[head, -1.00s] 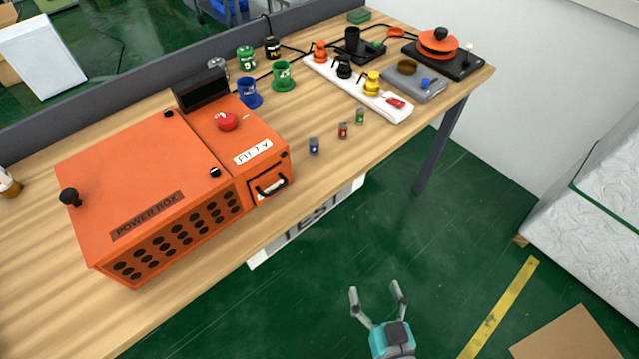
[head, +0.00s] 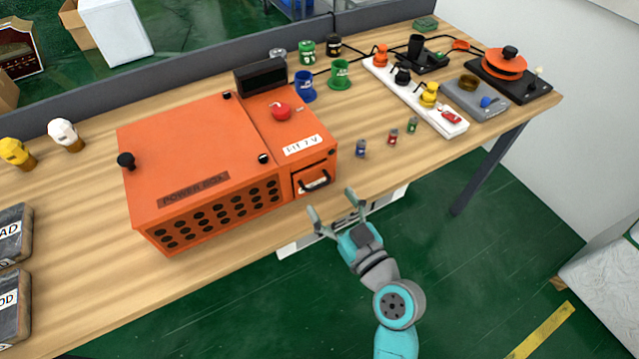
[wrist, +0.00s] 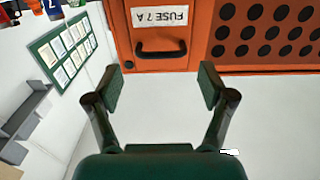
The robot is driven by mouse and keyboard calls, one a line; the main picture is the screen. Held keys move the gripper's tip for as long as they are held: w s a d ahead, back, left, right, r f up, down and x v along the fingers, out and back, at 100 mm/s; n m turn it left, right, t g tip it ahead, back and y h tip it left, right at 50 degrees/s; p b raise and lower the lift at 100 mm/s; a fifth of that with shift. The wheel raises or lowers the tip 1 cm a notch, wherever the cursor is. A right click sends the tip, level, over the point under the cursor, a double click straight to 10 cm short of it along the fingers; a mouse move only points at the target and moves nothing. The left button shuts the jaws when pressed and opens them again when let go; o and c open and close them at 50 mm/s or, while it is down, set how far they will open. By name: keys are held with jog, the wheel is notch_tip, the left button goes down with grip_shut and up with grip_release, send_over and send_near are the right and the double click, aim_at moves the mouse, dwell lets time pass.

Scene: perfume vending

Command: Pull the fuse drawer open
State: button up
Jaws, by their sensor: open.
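The fuse drawer (head: 306,188) is set in the right end of the front of the orange power box (head: 190,150) and looks shut. It has a dark bar handle (head: 315,181). In the wrist view the drawer front (wrist: 152,38) carries a label reading FUSE 7 A, above its handle (wrist: 160,50) in the picture. My gripper (head: 336,200) is open and empty in front of the drawer, just off the table's front edge. In the wrist view my gripper (wrist: 160,82) has its two fingers spread on either side of the handle's line, apart from it.
Three small fuses (head: 392,137) stand on the table right of the box. Coloured cups (head: 340,74), a white power strip (head: 428,96) and a hot plate (head: 510,78) are behind and right. A red button (head: 281,111) tops the box.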

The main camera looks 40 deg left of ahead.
aim_at(320, 185)
jog(key=shift+x, duration=2.8)
jog(key=c, duration=1.4)
jog(key=v, duration=1.1)
jog(key=o, duration=1.4)
jog(key=v, duration=1.2)
